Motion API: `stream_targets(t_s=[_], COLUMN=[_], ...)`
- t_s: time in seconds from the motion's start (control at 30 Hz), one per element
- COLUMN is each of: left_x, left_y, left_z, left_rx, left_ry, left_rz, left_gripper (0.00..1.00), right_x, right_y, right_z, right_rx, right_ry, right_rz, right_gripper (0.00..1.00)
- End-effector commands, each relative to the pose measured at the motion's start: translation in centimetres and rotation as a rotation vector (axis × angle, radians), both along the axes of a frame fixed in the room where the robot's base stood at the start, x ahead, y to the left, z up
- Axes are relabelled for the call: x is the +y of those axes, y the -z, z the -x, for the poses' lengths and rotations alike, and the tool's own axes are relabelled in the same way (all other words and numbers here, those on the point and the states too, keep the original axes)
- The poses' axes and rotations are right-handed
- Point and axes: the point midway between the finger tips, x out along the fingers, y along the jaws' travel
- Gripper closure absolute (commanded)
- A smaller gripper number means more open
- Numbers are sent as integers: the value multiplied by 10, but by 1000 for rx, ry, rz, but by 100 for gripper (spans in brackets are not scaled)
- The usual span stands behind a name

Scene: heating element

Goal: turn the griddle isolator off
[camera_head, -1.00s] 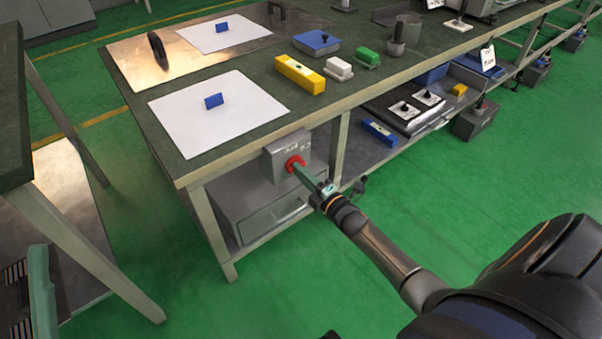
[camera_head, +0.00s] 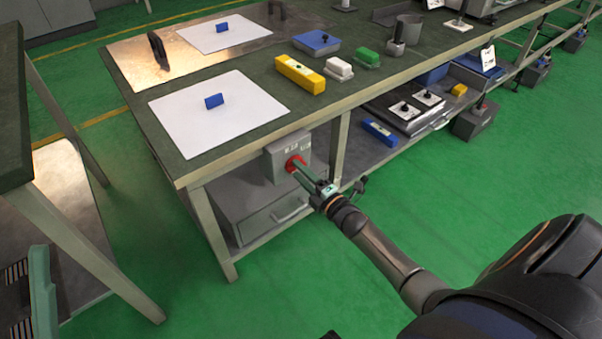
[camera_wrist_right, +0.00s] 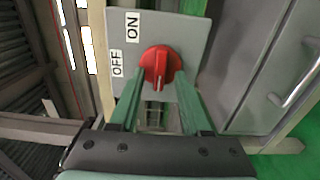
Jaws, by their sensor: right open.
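The griddle isolator is a grey box (camera_head: 283,160) on the front side of the workbench, under the top's edge, with a red rotary knob (camera_head: 294,165). In the right wrist view the red knob (camera_wrist_right: 158,66) sits on the grey plate (camera_wrist_right: 183,28), with an ON label (camera_wrist_right: 132,27) and an OFF label (camera_wrist_right: 117,63) beside it. My right gripper (camera_head: 305,173) reaches the knob from the front. In the right wrist view its two green fingers (camera_wrist_right: 157,92) are apart, one on each side of the knob's lower part; contact cannot be told.
The workbench top (camera_head: 225,155) carries white sheets, a yellow block (camera_head: 300,74) and several small items. A grey drawer unit (camera_head: 262,205) stands below the isolator. Another table (camera_head: 75,240) is at the left. Green floor lies open in front of the bench.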

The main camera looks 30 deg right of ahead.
Motion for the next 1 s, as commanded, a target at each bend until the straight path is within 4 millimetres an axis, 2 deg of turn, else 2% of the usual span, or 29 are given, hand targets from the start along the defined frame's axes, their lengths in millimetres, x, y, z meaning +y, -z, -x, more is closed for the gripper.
stream_targets(t_s=[0.17,0.27,0.5,0.7,0.83,1.0], left_x=[0,1,2,4,4,4], left_y=[-6,-14,-31,-37,-38,-37], left_z=[0,0,1,1,1,1], left_rx=[-3,-9,-30,-36,-35,-33], left_ry=[-5,-10,-28,-43,-45,-45], left_rz=[1,-2,-16,-30,-32,-31], left_gripper=[37,37,37,37,37,37], right_x=[-1,-2,-6,-9,-9,-10], right_y=[-1,-2,-2,-1,0,0], right_z=[12,29,81,113,123,125], right_rx=[1,3,4,3,1,-1], right_ry=[0,1,1,0,0,0], right_rz=[-1,-1,-1,-1,0,1], right_gripper=[52,52,52,52,52,52])
